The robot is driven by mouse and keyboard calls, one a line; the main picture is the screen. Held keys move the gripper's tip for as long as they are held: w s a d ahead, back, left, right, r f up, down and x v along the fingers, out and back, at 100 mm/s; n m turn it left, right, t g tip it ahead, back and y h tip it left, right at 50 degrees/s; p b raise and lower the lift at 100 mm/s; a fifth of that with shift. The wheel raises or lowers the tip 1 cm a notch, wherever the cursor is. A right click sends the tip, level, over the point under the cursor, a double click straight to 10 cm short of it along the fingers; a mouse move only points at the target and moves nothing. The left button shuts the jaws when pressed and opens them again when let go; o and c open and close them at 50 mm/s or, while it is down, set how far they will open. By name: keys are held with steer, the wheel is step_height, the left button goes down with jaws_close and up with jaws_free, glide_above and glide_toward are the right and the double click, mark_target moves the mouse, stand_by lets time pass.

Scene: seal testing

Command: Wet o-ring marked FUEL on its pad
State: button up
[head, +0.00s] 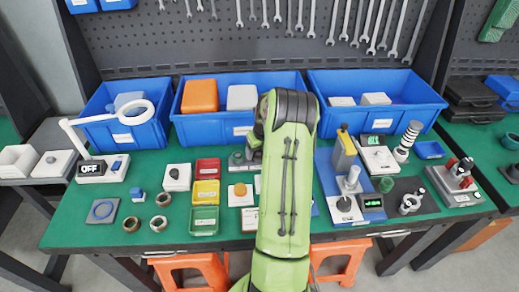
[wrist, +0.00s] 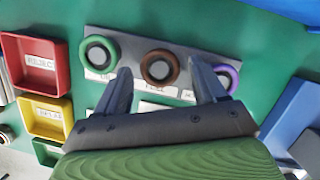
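In the wrist view a grey strip (wrist: 128,50) carries three o-rings in a row. In the head view my arm hides most of this strip. I cannot tell which item is the FUEL pad.
Red (head: 208,168), yellow (head: 206,192) and green (head: 204,220) trays stand left of my arm. A blue plate with a press (head: 347,185) is at the right. Blue bins (head: 130,133) line the back. Loose metal rings (head: 158,223) lie at the front left.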

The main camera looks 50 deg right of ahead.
steer(key=c, duration=0.7)
steer(key=shift+o, duration=1.4)
steer(key=shift+c, duration=1.4)
steer(key=shift+r+p, duration=1.35)
steer(key=shift+r, duration=0.45)
